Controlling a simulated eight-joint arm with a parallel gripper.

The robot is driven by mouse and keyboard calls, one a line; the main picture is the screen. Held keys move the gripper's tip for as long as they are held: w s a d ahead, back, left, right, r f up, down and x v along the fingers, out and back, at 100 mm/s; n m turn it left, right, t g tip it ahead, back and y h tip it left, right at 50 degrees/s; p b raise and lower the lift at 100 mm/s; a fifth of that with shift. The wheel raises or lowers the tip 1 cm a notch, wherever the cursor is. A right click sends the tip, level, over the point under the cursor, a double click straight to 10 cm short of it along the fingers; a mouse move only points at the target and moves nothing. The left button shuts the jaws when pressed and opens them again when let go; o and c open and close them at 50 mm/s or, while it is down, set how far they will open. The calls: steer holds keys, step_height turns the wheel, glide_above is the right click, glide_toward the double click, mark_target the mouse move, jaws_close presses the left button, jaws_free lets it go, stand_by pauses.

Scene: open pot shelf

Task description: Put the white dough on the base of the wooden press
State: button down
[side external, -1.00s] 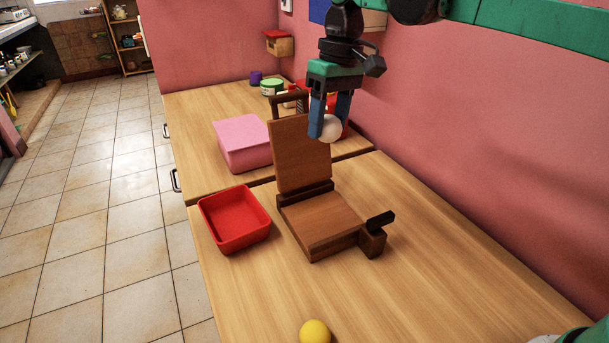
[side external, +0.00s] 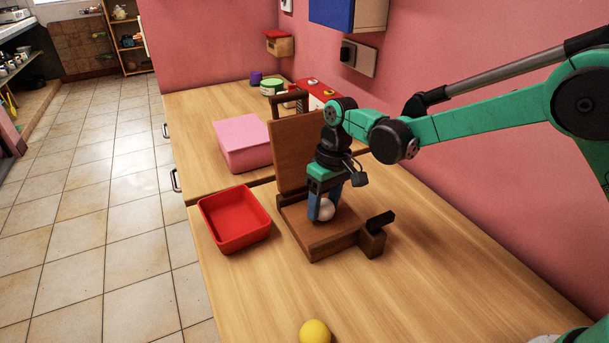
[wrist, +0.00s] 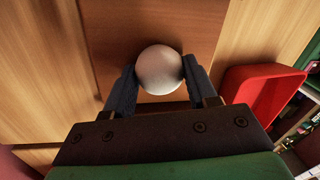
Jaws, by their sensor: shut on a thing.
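The white dough (side external: 327,209) is a ball held between the fingers of my gripper (side external: 322,208). It also shows in the wrist view (wrist: 159,70), with a blue-grey finger on each side. The wooden press stands open on the counter, its lid (side external: 292,155) raised at the back and its flat base (side external: 318,240) lying in front. My gripper points down over the base, with the ball at or just above its surface; I cannot tell whether they touch. The near part of the base is bare.
A red tray (side external: 234,222) stands left of the press. A yellow ball (side external: 314,332) lies at the near edge of view. A pink box (side external: 243,146) is behind, and a dark lever block (side external: 376,232) sticks out at the base's right.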

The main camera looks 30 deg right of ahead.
steer(key=shift+f, duration=0.15)
steer(key=shift+c, duration=1.3)
jaws_free()
step_height(320, 180, up, 12)
steer(key=d, duration=0.2)
steer(key=s+d+m+t+h, duration=0.1)
steer(key=s+d+m+t, duration=0.2)
steer(key=s+d+t, duration=0.4)
steer(key=s+d, duration=0.1)
steer(key=s, duration=0.6)
steer(key=shift+d+f+t+h, duration=0.15)
steer(key=shift+f+t+h, duration=0.15)
steer(key=shift+f+h, duration=0.1)
